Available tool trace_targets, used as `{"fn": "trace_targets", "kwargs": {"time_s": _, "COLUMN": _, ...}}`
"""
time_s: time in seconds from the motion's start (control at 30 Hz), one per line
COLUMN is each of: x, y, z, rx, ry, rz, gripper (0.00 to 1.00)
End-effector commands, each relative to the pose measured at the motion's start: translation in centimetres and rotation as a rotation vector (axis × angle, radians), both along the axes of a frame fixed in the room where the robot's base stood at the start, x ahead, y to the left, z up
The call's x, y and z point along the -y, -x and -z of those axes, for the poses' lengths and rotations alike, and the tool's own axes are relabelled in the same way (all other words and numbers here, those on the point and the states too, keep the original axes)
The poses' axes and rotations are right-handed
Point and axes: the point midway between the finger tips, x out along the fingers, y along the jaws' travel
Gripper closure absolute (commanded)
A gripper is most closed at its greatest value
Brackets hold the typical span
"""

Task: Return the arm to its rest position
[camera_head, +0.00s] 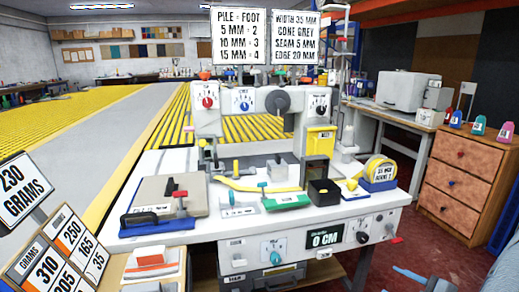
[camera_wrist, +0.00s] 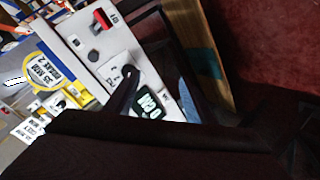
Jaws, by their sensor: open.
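My gripper (camera_wrist: 146,42) shows in the wrist view as dark finger shapes in front of the machine's front panel, with a broad dark part of my arm filling the bottom. The jaws are open, and I see nothing held between them. In the wrist view the panel lies tilted, with a dark 0 CM display (camera_wrist: 148,103) behind the fingers. The binding machine (camera_head: 262,99) stands on a white table (camera_head: 200,236) in the head view. I cannot clearly make out my gripper in the head view.
A yellow tape roll (camera_head: 380,168), a black open box (camera_head: 324,192) and a green-based clamp (camera_head: 286,202) sit on the table. A wooden drawer cabinet (camera_head: 462,183) stands at right. Number signs (camera_head: 22,190) stand at lower left. Red floor (camera_wrist: 275,45) shows beside the table.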

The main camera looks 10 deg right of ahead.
Motion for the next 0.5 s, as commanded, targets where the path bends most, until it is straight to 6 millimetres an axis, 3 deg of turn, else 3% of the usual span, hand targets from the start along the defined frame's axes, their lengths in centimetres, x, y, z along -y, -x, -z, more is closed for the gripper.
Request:
{"fn": "trace_targets", "kwargs": {"time_s": 0.23, "x": -1.5, "y": -4.1, "z": -2.4, "rx": -0.317, "ry": -0.012, "rz": 0.093, "gripper": 0.50}}
{"fn": "trace_targets", "kwargs": {"time_s": 0.37, "x": -3.4, "y": -5.2, "z": -4.8, "rx": -0.475, "ry": -0.040, "rz": 0.207, "gripper": 0.50}}
{"fn": "trace_targets", "kwargs": {"time_s": 0.5, "x": -6.6, "y": -5.2, "z": -8.0, "rx": -0.617, "ry": -0.091, "rz": 0.352, "gripper": 0.50}}
